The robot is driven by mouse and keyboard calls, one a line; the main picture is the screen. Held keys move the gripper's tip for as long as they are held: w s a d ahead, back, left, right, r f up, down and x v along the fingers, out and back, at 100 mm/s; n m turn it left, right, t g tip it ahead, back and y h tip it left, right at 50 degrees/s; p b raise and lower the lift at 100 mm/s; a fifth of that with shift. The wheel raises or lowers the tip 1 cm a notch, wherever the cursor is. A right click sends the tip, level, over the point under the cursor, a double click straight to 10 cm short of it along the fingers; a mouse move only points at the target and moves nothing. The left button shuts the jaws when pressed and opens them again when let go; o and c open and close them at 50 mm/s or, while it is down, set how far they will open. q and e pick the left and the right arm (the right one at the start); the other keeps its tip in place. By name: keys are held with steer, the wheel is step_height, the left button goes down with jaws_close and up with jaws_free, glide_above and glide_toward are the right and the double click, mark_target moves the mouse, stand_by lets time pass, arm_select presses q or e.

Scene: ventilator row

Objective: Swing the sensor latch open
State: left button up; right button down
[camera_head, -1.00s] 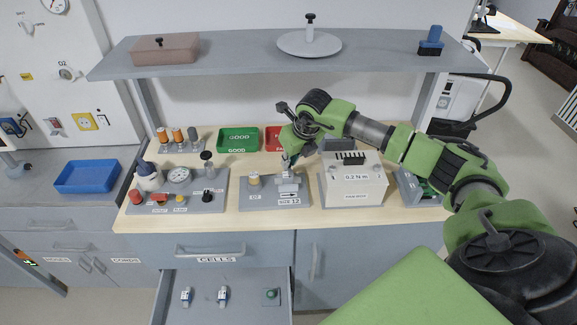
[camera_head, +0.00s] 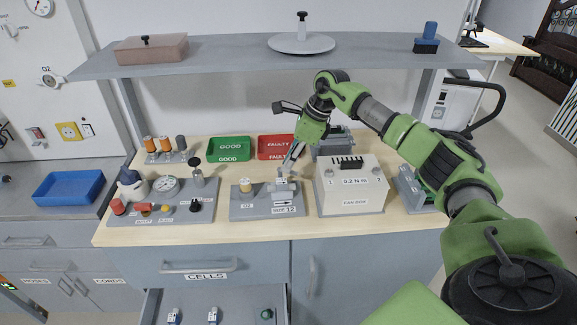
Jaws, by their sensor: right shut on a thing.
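The sensor latch (camera_head: 282,190) is a small light grey piece on the right part of a grey fixture plate (camera_head: 262,212). The plate also bears a tan-topped cylinder (camera_head: 246,186) and labels. My right gripper (camera_head: 284,176) reaches down from the upper right and is shut on the latch. Its fingers hide part of the latch, so the exact angle of the latch is hard to tell. My left gripper is not in view.
A fan box (camera_head: 350,190) stands close to the right of the plate. A grey panel with knobs (camera_head: 170,208) is to the left. Green (camera_head: 229,157) and red (camera_head: 275,156) trays lie behind. A shelf (camera_head: 230,50) hangs above, and a drawer (camera_head: 245,302) is open below.

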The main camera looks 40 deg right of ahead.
steer(key=shift+w+d+n, duration=0.1)
steer(key=shift+w+n, duration=0.05)
steer(key=shift+n, duration=0.35)
steer(key=c, duration=2)
jaws_free()
steer(key=shift+c, duration=0.2)
steer(key=v, duration=0.7)
steer(key=shift+r, duration=0.3)
steer(key=shift+w+d, duration=0.1)
steer(key=shift+d, duration=0.05)
steer(key=shift+c, duration=0.2)
